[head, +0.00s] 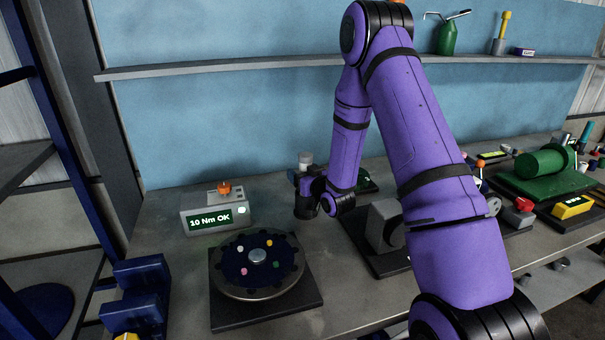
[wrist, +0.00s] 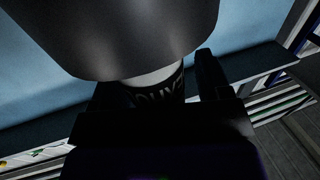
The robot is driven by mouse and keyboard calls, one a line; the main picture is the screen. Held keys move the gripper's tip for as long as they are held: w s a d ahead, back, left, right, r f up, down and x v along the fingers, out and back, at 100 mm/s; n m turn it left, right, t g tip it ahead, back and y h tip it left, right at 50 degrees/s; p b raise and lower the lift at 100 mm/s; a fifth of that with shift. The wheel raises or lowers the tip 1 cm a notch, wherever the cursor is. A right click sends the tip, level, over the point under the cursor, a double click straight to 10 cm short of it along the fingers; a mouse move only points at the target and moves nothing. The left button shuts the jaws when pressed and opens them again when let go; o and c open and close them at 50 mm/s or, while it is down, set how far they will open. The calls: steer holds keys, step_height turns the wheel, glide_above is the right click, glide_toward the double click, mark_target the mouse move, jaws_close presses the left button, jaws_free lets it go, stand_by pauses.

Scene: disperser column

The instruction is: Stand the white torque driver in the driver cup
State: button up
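My gripper (head: 304,183) is above the bench, left of my forearm, small and dark in the head view. A short cylinder with a pale grey top (head: 305,158) stands up at it. In the wrist view a wide grey cylinder (wrist: 130,35) fills the top, with a pale band and a black lettered part below it. This part sits close beside a dark finger (wrist: 208,75), and the gripper looks shut on it. I cannot tell whether this is the white torque driver. I cannot pick out the driver cup for certain; my arm hides part of the bench.
A "10 Nm OK" display box (head: 216,217) stands at the bench's left, behind a round turntable (head: 258,290) on a dark plate. A grey block (head: 382,226) is beside my arm. Green machinery (head: 544,162) fills the right. The shelf holds a green can (head: 447,40).

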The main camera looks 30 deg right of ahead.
steer(key=shift+f, duration=0.1)
steer(key=s, duration=1.1)
steer(key=s+a+r+g+h, duration=0.1)
steer(key=s+a+r+g, duration=0.15)
steer(key=r, duration=0.65)
steer(key=s+a+r+g+h, duration=0.15)
steer(key=r+g, duration=0.25)
steer(key=r, duration=0.5)
steer(key=s+a+r+g, duration=0.2)
steer(key=s+r, duration=0.1)
steer(key=s, duration=0.5)
steer(key=s+a+r+g+y, duration=0.1)
steer(key=s+a+r+g, duration=0.1)
steer(key=s, duration=0.7)
steer(key=s+a+r+g, duration=0.2)
steer(key=s+r, duration=0.2)
steer(key=s, duration=0.5)
steer(key=shift+m, duration=0.4)
steer(key=shift+d, duration=0.1)
